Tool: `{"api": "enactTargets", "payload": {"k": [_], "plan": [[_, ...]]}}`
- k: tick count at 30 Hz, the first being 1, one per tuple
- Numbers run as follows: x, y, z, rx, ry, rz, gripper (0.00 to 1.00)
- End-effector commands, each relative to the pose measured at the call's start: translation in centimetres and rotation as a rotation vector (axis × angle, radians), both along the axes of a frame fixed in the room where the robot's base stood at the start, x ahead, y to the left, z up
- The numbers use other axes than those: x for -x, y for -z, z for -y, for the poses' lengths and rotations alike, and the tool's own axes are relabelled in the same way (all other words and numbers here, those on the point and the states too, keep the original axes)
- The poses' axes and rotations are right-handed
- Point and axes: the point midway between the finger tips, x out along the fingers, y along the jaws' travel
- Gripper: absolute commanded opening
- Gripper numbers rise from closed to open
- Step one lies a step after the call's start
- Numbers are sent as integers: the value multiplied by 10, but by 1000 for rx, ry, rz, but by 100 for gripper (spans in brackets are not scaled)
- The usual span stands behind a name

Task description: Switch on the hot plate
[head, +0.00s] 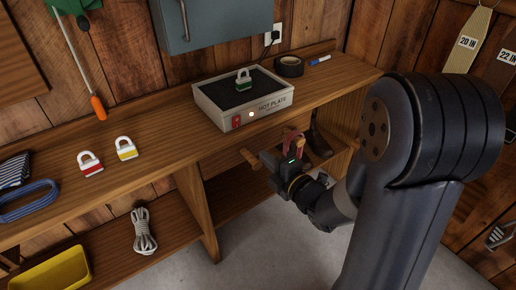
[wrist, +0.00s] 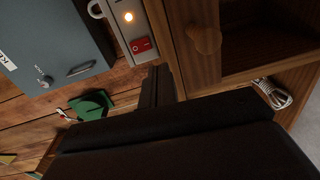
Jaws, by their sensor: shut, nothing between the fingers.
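The hot plate (head: 266,116) is a pale box with a dark top, standing on the wooden bench. Its front has a red rocker switch (head: 237,121) and a small lamp (head: 251,114) that glows warm. In the wrist view the red switch (wrist: 141,44) and the bright lamp (wrist: 128,17) show at the top. Which way the rocker is tipped is hard to tell. My gripper (head: 268,158) is shut and empty, below and in front of the hot plate, apart from the switch. Its dark fingers (wrist: 157,84) point toward the bench front in the wrist view.
Red (head: 90,164) and yellow (head: 125,149) padlocks lie left. A wooden knob (wrist: 205,38) projects near my fingers.

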Motion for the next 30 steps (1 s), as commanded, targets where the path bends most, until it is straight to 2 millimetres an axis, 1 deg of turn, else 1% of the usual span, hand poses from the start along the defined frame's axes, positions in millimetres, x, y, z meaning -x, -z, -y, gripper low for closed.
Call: {"api": "enactTargets", "payload": {"k": [1, 3, 8, 23, 26, 30], "plan": [[5, 1, 5, 0, 5, -1, 0], [11, 2, 9, 0, 2, 0, 0], [17, 2, 12, 0, 1, 0, 0], [17, 2, 12, 0, 1, 0, 0], [17, 0, 13, -3, 7, -5, 0], [17, -9, 18, -20, 32, -24, 0]]}}
